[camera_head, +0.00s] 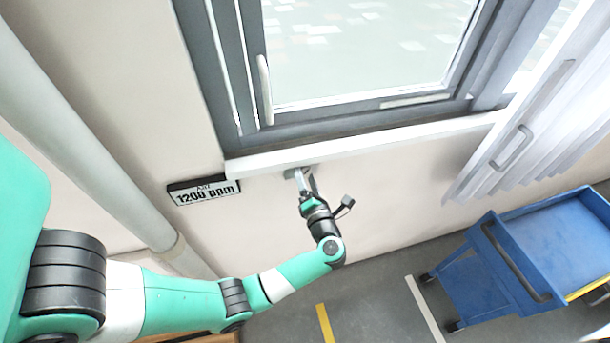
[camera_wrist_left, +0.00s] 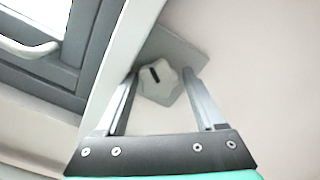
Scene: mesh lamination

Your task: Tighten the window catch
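The window catch is a white lobed knob (camera_wrist_left: 159,88) with a dark slot mark, on a grey plate (camera_wrist_left: 172,48) fixed to the wall just under the sill. The slot mark is tilted in the left wrist view. My left gripper (camera_wrist_left: 160,78) is open, with one finger on each side of the knob and the fingertips close to the plate. Whether the fingers touch the knob is hard to tell. In the head view my left gripper (camera_head: 302,176) reaches up to the underside of the sill and mostly hides the catch. My right gripper is not in view.
The white sill (camera_head: 370,140) runs just above the catch, under the grey window frame (camera_head: 340,122) with its white handle (camera_head: 264,90). An air display (camera_head: 204,190) hangs to the left. A blue cart (camera_head: 500,270) and a white blind (camera_head: 540,135) are at the right.

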